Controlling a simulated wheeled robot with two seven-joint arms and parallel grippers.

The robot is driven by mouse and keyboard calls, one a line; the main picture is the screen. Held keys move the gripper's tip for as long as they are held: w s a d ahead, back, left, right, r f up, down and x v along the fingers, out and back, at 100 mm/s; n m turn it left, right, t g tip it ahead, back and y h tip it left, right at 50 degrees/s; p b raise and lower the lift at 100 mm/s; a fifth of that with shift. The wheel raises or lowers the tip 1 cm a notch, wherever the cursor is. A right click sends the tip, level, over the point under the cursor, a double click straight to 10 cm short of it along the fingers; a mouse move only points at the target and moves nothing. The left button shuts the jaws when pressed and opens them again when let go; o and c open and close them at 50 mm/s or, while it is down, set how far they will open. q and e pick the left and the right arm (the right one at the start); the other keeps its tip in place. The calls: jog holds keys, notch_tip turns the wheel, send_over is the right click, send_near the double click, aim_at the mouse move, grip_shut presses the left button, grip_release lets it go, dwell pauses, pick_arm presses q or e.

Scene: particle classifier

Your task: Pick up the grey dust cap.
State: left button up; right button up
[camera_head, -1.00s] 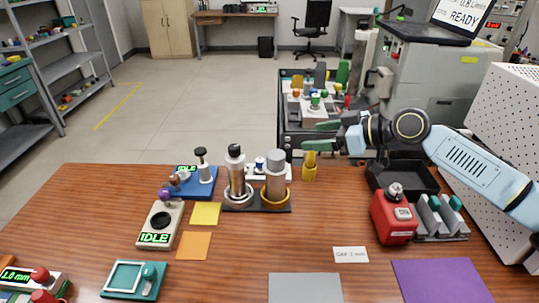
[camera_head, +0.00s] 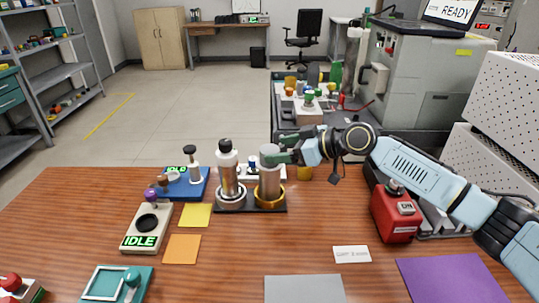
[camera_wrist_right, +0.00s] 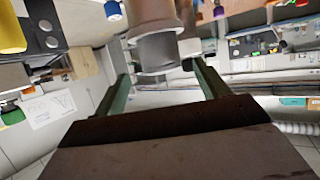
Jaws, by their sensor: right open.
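The grey dust cap (camera_head: 268,150) sits on top of the upright cylinder (camera_head: 269,184) that stands in a brass ring at the right of the dark base. In the right wrist view, the grey cap (camera_wrist_right: 160,52) shows between and just ahead of the fingertips. My right gripper (camera_head: 279,148) is open at the height of the cap, coming in from its right. The fingers partly cover the cap in the head view, and I cannot tell whether they touch it. My left gripper is not in view.
A second cylinder with a black top (camera_head: 228,170) stands close to the left on the same base. A blue device (camera_head: 185,185) lies farther left. A yellow piece (camera_head: 304,173) is under my right arm, with a red box (camera_head: 395,218) to the right.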

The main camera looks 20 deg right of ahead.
aim_at(273, 149)
jog(key=shift+b+x, duration=0.4)
jog(key=shift+x, duration=2.4)
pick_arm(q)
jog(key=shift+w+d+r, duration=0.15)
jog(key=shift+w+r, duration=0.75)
pick_arm(e)
jog(key=shift+s+r, duration=0.1)
jog(key=shift+r, duration=0.05)
jog(key=c, duration=0.9)
